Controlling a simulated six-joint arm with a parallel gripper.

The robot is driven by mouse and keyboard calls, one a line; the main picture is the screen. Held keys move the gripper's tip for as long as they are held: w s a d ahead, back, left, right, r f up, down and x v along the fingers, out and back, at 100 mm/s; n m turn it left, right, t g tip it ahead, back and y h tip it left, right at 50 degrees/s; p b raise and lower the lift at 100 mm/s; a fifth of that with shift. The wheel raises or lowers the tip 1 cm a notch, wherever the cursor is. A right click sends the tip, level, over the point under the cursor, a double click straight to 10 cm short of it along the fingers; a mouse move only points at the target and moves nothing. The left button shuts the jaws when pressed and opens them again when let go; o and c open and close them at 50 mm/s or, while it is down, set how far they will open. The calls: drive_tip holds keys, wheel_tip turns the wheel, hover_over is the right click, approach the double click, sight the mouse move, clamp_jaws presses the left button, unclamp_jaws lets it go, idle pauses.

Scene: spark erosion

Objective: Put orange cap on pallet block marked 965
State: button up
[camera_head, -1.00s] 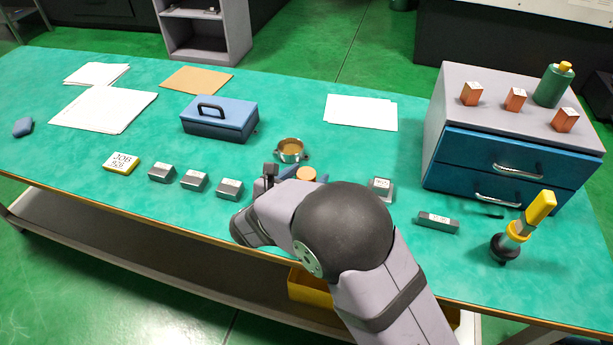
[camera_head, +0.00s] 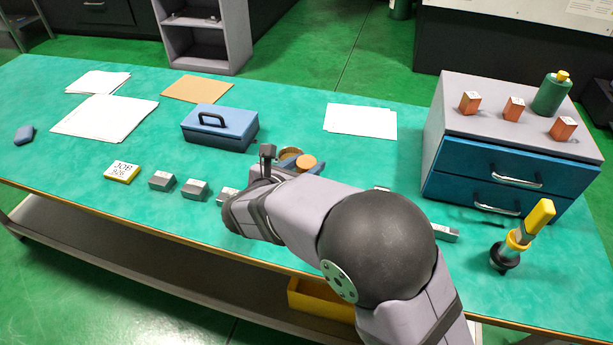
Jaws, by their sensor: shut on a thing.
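An orange-tan round piece (camera_head: 306,162), which looks like the orange cap, shows at the end of my arm. My gripper (camera_head: 300,167) is shut on it, with bits of blue beside it; the fingers are mostly hidden by my arm. Small grey blocks stand in a row on the bench: a left one (camera_head: 162,181), a middle one (camera_head: 195,190) and a right one (camera_head: 225,196) partly behind my arm. Another grey block (camera_head: 382,188) and a long grey one (camera_head: 444,233) are largely covered by my arm. I cannot read 965 on any block.
A blue toolbox (camera_head: 220,128), a yellow-edged job block (camera_head: 122,172) and papers (camera_head: 360,120) lie on the green bench. A drawer cabinet (camera_head: 510,170) with orange blocks and a yellow-handled tool (camera_head: 522,237) stand right.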

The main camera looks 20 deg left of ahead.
sight(307, 161)
drive_tip(key=shift+r, duration=1.5)
